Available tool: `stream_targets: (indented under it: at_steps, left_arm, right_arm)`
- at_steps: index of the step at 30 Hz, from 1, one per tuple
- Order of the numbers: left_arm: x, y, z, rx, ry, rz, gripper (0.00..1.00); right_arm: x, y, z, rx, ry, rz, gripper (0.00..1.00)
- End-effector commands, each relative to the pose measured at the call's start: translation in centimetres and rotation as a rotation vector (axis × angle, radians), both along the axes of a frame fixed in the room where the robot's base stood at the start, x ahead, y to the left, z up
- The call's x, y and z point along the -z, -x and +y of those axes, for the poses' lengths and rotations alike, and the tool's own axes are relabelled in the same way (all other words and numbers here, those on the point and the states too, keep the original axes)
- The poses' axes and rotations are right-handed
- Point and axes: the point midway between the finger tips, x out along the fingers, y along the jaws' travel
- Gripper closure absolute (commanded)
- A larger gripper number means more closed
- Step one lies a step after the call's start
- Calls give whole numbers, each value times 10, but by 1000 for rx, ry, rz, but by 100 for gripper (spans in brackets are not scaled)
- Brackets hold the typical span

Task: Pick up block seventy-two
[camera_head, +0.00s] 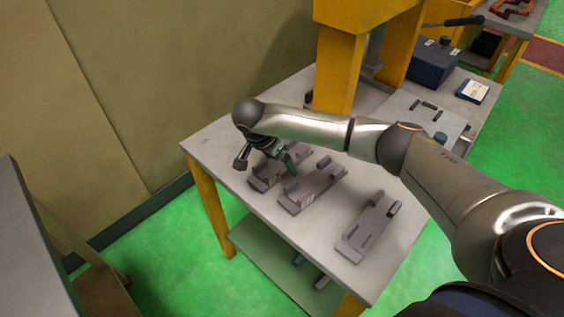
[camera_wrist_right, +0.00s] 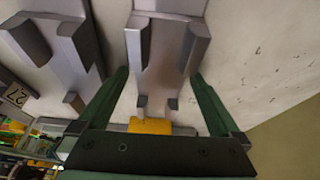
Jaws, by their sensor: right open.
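Three grey metal blocks with raised lugs lie on the table in the head view: a left one (camera_head: 264,178), a middle one (camera_head: 318,188) and a near right one (camera_head: 368,228). My right gripper (camera_head: 287,160) is over the left block, with its arm reaching in from the right. In the right wrist view my right gripper (camera_wrist_right: 160,80) is open, its green fingers on either side of one grey block (camera_wrist_right: 163,62). Contact cannot be told. A second block (camera_wrist_right: 58,50) lies to its left. No number is readable on the block between the fingers. My left gripper is not in view.
The table (camera_head: 215,150) has a free strip at its left edge. A yellow machine frame (camera_head: 338,70) rises behind the blocks. A dark blue box (camera_head: 432,65) stands farther back. A small plate (camera_wrist_right: 17,95) with digits like "27" shows in the right wrist view.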

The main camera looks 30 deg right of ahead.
Motion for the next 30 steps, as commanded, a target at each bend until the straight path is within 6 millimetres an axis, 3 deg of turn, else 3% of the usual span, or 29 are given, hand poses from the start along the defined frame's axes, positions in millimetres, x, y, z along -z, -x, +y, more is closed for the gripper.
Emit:
stream_targets:
  at_steps: [7, 30]
  left_arm:
    - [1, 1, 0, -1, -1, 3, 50]
    - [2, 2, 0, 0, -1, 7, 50]
  right_arm:
    - [2, -1, 0, -1, -2, -1, 0]
    - [1, 0, 0, 0, -1, -1, 87]
